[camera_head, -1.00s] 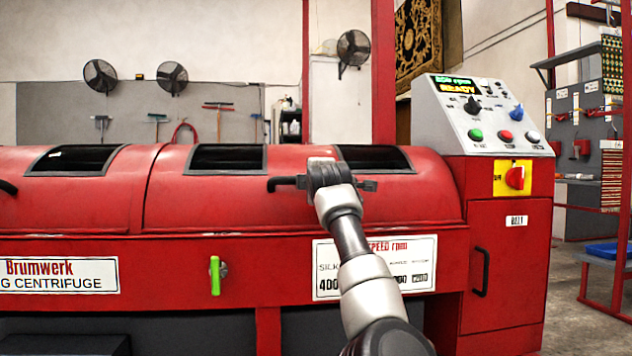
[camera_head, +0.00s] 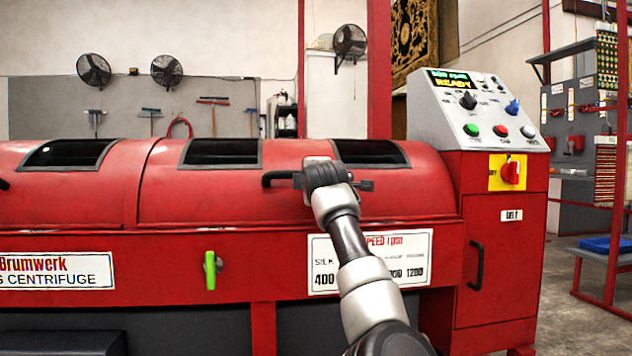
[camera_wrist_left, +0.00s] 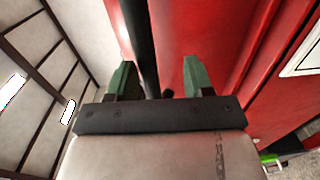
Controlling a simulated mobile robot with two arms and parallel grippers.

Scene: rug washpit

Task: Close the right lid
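The right lid (camera_head: 215,200) is a curved red cover with dark windows on the red centrifuge; it lies level with the lid (camera_head: 70,190) to its left. Its black bar handle (camera_head: 277,178) runs across its front. My left gripper (camera_head: 325,174) is at this handle, hiding its middle. In the left wrist view the gripper (camera_wrist_left: 160,82) has its green fingers apart. The black bar (camera_wrist_left: 140,40) passes between them, close to the left finger and clear of the right one. My right gripper is in neither view.
A control panel (camera_head: 475,110) showing READY stands at the right, above a red cabinet (camera_head: 500,255). A green lever (camera_head: 210,270) and a speed chart (camera_head: 407,262) are on the machine's front, below the lid. A red post (camera_head: 380,70) rises behind the machine.

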